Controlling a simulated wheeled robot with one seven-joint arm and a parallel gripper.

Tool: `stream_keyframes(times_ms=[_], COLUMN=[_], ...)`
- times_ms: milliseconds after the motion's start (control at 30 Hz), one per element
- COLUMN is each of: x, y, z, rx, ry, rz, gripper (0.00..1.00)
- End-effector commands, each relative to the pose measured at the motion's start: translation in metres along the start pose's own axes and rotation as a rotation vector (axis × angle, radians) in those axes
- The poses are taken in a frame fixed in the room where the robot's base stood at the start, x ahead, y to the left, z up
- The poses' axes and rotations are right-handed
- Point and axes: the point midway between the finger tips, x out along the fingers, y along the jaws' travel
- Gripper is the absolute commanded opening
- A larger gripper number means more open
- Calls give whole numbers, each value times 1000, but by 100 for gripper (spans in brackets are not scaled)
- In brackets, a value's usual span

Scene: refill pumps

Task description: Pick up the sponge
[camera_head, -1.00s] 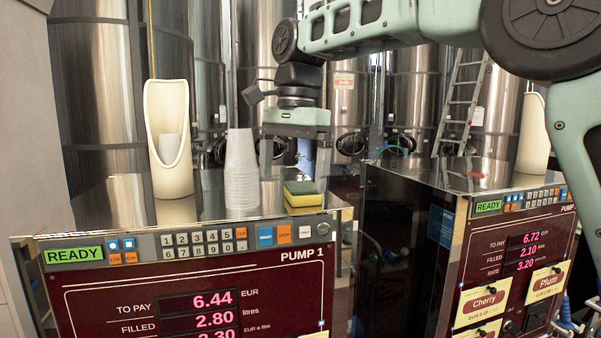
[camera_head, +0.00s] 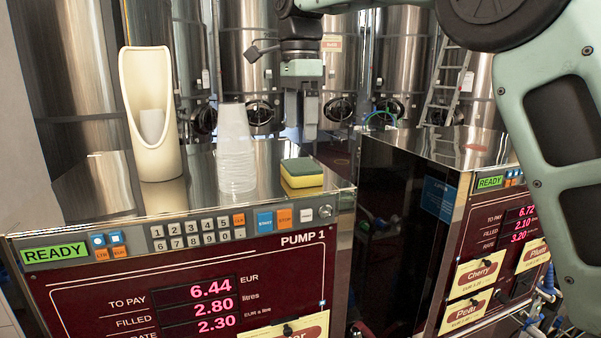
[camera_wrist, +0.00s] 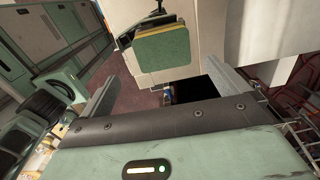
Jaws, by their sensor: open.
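The sponge (camera_head: 301,173) has a green top and a yellow lower part. It lies on the top of pump 1, near the front right corner, beside a stack of clear cups (camera_head: 236,150). My gripper (camera_head: 301,130) points down, open and empty, and appears above the sponge in the head view, with a gap between them. How far behind the sponge it is I cannot tell. In the wrist view the sponge's green face (camera_wrist: 160,48) shows beyond the fingertips of my open gripper (camera_wrist: 163,78), not between the fingers.
A second pump (camera_head: 440,150) stands to the right across a gap. Steel tanks (camera_head: 405,70) and a ladder (camera_head: 445,85) are behind.

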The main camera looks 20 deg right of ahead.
Motion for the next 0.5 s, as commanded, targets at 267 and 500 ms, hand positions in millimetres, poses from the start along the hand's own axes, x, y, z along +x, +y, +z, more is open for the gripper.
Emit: stream_keyframes(times_ms=[267, 500], x=[34, 52], y=[0, -1], z=[0, -2], rx=[0, -1], ry=[0, 1], rz=[0, 4], gripper=[100, 100])
